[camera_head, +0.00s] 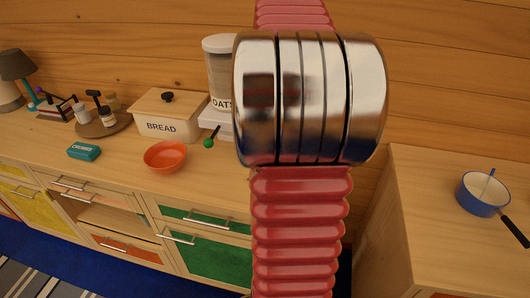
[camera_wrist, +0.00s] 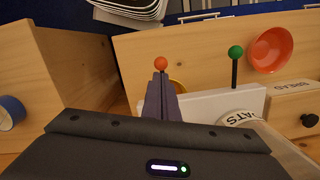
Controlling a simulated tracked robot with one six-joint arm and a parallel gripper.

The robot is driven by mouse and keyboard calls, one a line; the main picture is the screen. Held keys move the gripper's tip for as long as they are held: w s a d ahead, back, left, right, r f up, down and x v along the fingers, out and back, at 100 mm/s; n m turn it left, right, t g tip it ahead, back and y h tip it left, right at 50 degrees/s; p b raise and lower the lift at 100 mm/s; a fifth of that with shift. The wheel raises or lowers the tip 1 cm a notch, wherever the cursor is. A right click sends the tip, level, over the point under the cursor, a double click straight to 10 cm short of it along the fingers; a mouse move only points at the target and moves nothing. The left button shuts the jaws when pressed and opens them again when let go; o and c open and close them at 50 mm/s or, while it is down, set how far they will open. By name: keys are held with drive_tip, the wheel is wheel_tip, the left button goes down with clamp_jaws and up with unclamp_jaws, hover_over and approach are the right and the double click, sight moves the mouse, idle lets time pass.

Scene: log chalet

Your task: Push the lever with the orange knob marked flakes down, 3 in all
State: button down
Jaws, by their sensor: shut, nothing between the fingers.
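The orange knob (camera_wrist: 161,63) shows in the wrist view just past my fingertips; its lever is mostly hidden behind the fingers. My gripper (camera_wrist: 161,77) is shut and empty, its tips very close to the knob; I cannot tell whether they touch. A second lever with a green knob (camera_wrist: 236,52) stands to the right on the white dispenser base (camera_wrist: 205,104). In the head view the green knob (camera_head: 208,143) shows beside the clear oats container (camera_head: 221,70). My arm hides the orange knob and the flakes marking there.
An orange bowl (camera_head: 165,157), a bread box (camera_head: 171,113) and a teal box (camera_head: 84,151) sit on the counter left of the dispenser. A blue pan (camera_head: 482,194) stands on the right counter. Some counter in front of the bread box is clear.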

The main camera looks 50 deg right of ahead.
drive_tip(key=shift+d+f, duration=0.1)
drive_tip(key=shift+f, duration=0.25)
drive_tip(key=shift+f, duration=0.1)
drive_tip(key=shift+a+f, duration=0.2)
drive_tip(key=shift+f, duration=1.5)
drive_tip(key=shift+a+f, duration=0.15)
drive_tip(key=shift+f, duration=1.5)
